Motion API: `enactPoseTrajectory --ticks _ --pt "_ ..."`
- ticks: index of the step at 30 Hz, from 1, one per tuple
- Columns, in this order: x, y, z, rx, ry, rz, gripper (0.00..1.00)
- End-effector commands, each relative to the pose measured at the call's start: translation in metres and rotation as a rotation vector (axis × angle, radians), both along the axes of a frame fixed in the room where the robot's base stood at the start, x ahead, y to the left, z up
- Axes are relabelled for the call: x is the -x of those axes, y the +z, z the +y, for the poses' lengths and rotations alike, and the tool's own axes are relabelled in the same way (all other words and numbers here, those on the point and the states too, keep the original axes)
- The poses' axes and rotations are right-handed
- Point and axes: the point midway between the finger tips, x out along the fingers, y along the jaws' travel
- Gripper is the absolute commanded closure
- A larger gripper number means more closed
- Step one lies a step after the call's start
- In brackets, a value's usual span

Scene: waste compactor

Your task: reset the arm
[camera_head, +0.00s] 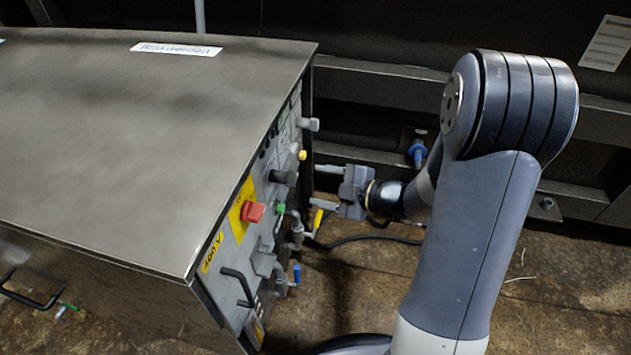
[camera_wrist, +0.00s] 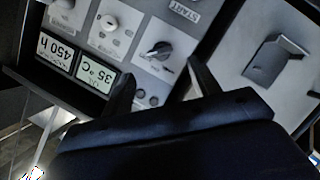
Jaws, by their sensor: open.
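My gripper (camera_head: 325,185) is at the end of my arm, to the right of the control panel (camera_head: 247,232) on the side of the metal cabinet. Its two fingers point left toward the panel. In the wrist view my gripper (camera_wrist: 160,85) is open, and nothing shows between its fingers. Beyond the fingertips is a black rotary knob (camera_wrist: 157,50). I cannot tell whether the fingers touch the panel. My arm stands folded on the right side of the head view.
The metal cabinet (camera_head: 130,120) fills the left. A red switch (camera_head: 252,211) on a yellow plate and several connectors stick out from its panel. The wrist view shows two displays (camera_wrist: 97,76) and a grey bracket (camera_wrist: 275,60). A dark cable lies on the brown floor (camera_head: 560,280); metal beams run behind.

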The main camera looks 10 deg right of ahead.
Motion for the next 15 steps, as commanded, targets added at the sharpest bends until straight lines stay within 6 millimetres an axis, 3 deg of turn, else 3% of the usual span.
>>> enactPoseTrajectory --ticks 10,15 --pt "0.000 -0.001 0.001 0.000 0.001 0.000 0.42" --pt "-0.007 -0.005 0.011 0.000 0.004 0.000 0.42"
